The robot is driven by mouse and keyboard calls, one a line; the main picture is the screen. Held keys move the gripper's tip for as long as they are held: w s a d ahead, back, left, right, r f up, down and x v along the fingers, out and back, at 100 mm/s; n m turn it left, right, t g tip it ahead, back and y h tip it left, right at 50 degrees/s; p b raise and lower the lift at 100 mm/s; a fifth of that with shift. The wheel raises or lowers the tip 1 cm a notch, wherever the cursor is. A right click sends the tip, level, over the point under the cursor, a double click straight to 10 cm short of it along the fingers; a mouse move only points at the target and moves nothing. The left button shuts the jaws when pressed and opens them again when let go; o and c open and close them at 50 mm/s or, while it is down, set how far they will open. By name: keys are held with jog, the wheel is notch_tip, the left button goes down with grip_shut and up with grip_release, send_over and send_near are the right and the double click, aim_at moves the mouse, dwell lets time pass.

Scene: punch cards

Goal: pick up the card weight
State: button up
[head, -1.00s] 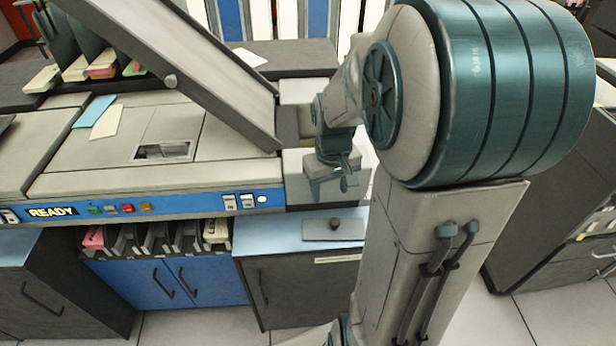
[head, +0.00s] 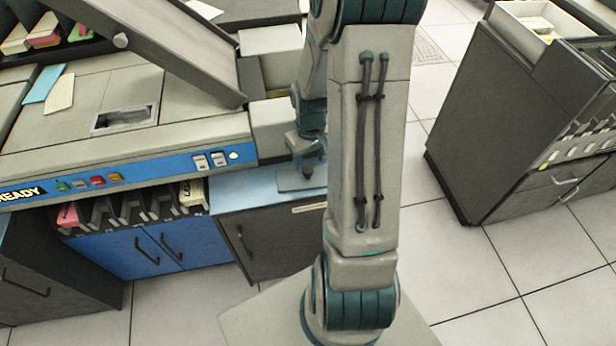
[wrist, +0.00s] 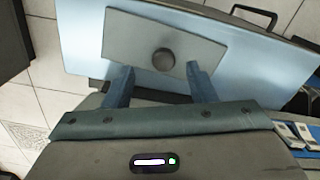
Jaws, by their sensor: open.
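The card weight, a flat grey plate with a round dark knob (wrist: 165,60), lies on the pale blue top of a low cabinet; its plate (wrist: 130,38) also shows in the head view (head: 290,182). My gripper (wrist: 162,82) is open and empty. Its two fingers are spread to either side of the knob in the wrist picture, with their tips at the plate's near edge. In the head view my gripper (head: 308,166) is over the weight and partly covers it. I cannot tell the exact gap between fingers and weight.
The pale blue cabinet top (head: 235,190) is clear around the weight. The card machine (head: 190,135) with its slanted lid stands close on the left. A rack of cards (head: 135,205) sits below it. A dark drawer cabinet (head: 500,130) stands right, across open floor.

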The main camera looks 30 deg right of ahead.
aim_at(308, 170)
jog(key=shift+w+a+f, duration=0.1)
jog(key=shift+a+f, duration=0.05)
jog(key=shift+f, duration=1.15)
jog(key=shift+a+f, duration=0.1)
jog(key=shift+f, duration=1.15)
jog(key=c, duration=1)
grip_shut()
jog(key=shift+r, duration=0.15)
